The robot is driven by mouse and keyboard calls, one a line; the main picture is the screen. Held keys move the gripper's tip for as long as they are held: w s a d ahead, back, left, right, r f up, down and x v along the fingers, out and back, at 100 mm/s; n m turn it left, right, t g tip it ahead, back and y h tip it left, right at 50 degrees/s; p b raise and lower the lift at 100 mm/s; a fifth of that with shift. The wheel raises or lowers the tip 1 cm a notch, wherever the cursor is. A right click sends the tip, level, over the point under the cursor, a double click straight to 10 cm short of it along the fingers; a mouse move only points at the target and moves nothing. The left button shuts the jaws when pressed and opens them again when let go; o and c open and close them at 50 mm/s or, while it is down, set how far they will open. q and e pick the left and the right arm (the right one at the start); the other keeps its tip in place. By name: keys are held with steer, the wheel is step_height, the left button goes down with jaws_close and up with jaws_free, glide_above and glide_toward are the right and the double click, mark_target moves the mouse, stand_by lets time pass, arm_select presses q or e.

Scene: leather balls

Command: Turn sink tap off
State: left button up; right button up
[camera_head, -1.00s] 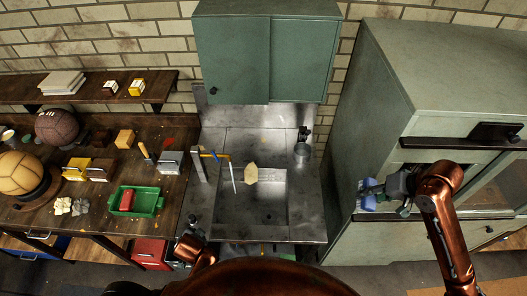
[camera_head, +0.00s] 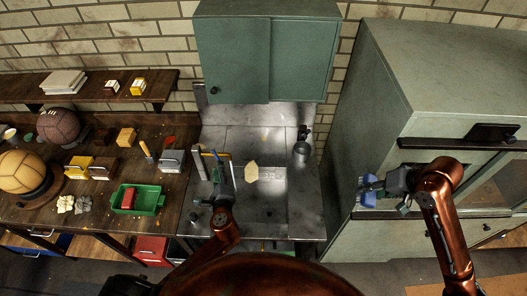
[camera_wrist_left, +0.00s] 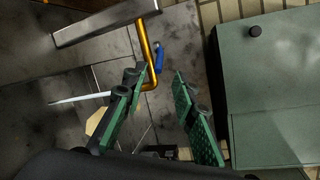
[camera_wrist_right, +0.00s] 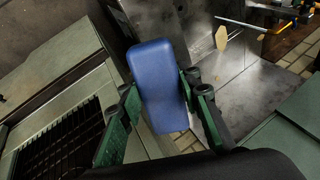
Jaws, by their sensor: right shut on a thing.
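The sink tap is a grey post (camera_head: 199,163) with a golden pipe (camera_wrist_left: 147,48) and a small blue handle (camera_wrist_left: 160,55). A thin white stream (camera_wrist_left: 80,98) shows below the pipe in the left wrist view. My left gripper (camera_head: 222,172) is at the tap, over the sink's left side. In the left wrist view its fingers (camera_wrist_left: 160,105) are apart with nothing between them, and the blue handle is beyond the tips. My right gripper (camera_head: 382,188) is shut on a blue block (camera_wrist_right: 158,85), away from the sink beside the green cabinet.
The metal sink basin (camera_head: 268,213) is below the tap, with a beige piece (camera_head: 251,173) near it. A grey cup (camera_head: 302,150) stands at the right. A cluttered wooden bench (camera_head: 100,215) is on the left. A wall cabinet (camera_head: 268,55) hangs above.

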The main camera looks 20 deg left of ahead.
mark_target(217, 156)
arm_select(q)
steer(key=p+x, duration=0.1)
steer(key=x, duration=0.8)
steer(key=shift+c, duration=0.3)
jaws_close()
